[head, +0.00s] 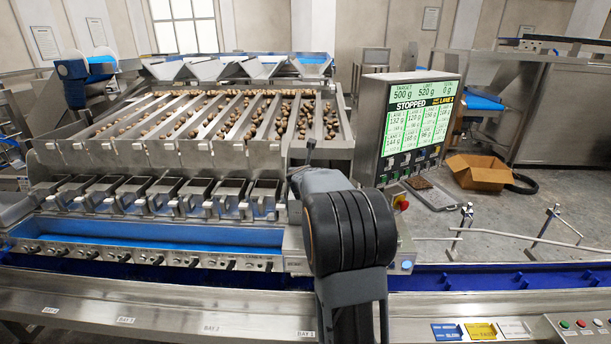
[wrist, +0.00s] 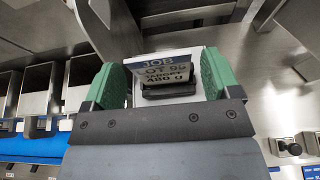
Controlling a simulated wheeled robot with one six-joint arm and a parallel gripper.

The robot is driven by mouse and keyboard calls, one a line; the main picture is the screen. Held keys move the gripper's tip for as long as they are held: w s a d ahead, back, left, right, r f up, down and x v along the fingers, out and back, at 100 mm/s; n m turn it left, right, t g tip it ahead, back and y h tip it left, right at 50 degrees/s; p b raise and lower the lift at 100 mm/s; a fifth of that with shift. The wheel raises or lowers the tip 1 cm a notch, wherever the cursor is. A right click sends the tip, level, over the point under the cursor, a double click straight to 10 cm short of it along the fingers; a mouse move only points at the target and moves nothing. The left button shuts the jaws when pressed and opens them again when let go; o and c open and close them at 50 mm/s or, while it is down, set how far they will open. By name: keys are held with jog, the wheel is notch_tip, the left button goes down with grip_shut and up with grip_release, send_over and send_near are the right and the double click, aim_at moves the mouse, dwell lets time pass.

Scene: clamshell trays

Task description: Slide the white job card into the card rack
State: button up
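In the wrist view, a white job card (wrist: 163,73) with a blue band reads JOB, LOT 96, TARGET 480 G. It lies between the two green fingers of my gripper (wrist: 168,78), which are far apart. A dark bar (wrist: 169,91) crosses the card's lower part. I cannot tell whether this bar belongs to the card rack, or whether the fingers touch the card's edges. In the head view my arm hides the gripper, the card and anything just behind them. No rack can be made out clearly.
Steel hoppers (head: 165,192) and a blue trough (head: 140,235) are left of my arm. A weighing screen (head: 408,118) stands to the right. Blue (head: 447,332), yellow (head: 481,331) and white (head: 513,329) cards or labels lie at the front right, beside a button panel (head: 585,328).

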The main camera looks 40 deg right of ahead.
jog(key=shift+o, duration=0.8)
